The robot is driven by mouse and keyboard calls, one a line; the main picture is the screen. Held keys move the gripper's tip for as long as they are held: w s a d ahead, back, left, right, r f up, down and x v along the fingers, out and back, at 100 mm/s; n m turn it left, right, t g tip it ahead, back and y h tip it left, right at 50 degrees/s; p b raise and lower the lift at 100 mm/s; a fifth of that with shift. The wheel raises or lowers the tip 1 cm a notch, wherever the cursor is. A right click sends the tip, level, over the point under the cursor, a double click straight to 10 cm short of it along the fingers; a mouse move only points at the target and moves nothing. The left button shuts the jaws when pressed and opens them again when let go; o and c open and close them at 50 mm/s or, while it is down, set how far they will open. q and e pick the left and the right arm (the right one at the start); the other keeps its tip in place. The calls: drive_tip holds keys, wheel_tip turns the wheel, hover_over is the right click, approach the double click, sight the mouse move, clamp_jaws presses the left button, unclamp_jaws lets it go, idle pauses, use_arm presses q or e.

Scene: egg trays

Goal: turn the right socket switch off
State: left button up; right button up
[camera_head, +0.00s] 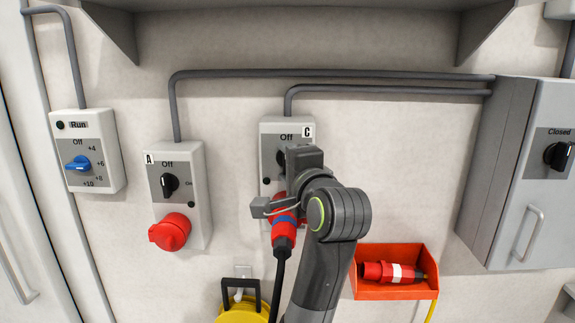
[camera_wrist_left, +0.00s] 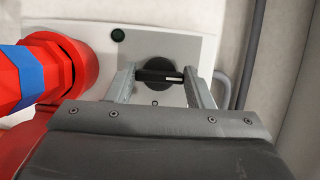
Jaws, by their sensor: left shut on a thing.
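The right socket box (camera_head: 272,126), marked C, is a pale grey wall unit with a black rotary switch (camera_head: 281,157). My left gripper (camera_head: 300,160) is in front of this switch and hides most of it. In the left wrist view, the gripper's two fingers (camera_wrist_left: 159,80) are on either side of the black knob (camera_wrist_left: 154,88), shut on its bar. The bar lies across that view, with a white mark at its right end. A red plug with a blue band (camera_head: 284,224) sits in the socket below. My right gripper is not in view.
Socket box A (camera_head: 193,160) with a red cap (camera_head: 170,232) is to the left, beside a box with a blue knob (camera_head: 78,164). A grey cabinet (camera_head: 500,140) stands at right. A red holder (camera_head: 395,291) with a loose plug (camera_head: 385,271) is below. A shelf is overhead.

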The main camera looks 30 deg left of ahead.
use_arm(q)
drive_tip(key=o, duration=1)
drive_tip(key=shift+s+d+f+b, duration=0.1)
drive_tip(key=shift+s+d+b, duration=0.2)
drive_tip(key=shift+d, duration=0.15)
drive_tip(key=b+v, duration=1.5)
drive_tip(key=v, duration=0.1)
drive_tip(key=shift+s+d, duration=0.1)
drive_tip(key=shift+d, duration=0.05)
